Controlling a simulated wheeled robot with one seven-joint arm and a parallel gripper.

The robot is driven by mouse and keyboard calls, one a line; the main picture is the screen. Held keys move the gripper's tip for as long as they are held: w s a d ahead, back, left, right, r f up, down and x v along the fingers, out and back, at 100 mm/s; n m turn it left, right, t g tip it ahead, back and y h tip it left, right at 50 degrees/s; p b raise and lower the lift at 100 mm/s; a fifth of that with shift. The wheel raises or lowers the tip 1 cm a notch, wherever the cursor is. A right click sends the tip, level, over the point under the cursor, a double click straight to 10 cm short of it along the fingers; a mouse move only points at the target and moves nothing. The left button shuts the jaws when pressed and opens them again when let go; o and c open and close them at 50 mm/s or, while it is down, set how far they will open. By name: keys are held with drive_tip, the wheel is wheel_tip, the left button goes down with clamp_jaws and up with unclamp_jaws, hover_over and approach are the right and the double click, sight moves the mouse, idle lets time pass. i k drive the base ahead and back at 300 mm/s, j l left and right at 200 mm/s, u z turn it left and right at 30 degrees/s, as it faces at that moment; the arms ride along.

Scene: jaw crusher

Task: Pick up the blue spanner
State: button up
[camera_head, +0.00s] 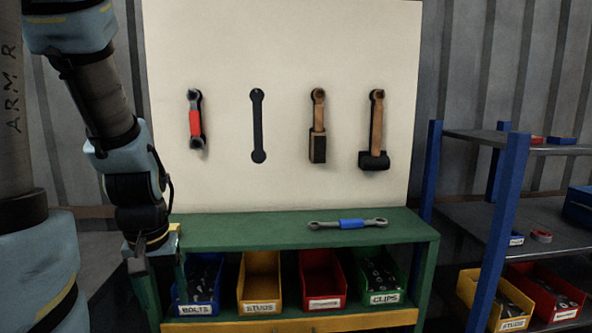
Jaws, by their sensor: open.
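The blue spanner (349,223) lies flat on the green bench top (230,231), right of its middle. It is grey metal with a blue grip in the middle, and its length runs left to right. My gripper (160,290) hangs at the left end of the bench, pointing down, open and apart from the spanner. Its fingers are partly dark against the bench's side, and nothing shows between them.
A pale board (220,60) behind the bench holds a red-gripped spanner (195,122), a dark spanner-shaped outline (257,126), a brush-like tool (318,126) and a hammer (376,130). Labelled bins (258,282) sit below the bench top. A blue-posted shelf (508,200) stands right.

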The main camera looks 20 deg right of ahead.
sight(342, 223)
drive_tip(key=i+l+u, duration=0.2)
drive_tip(key=l, duration=0.6)
drive_tip(key=l+u, duration=0.15)
drive_tip(key=l, duration=0.7)
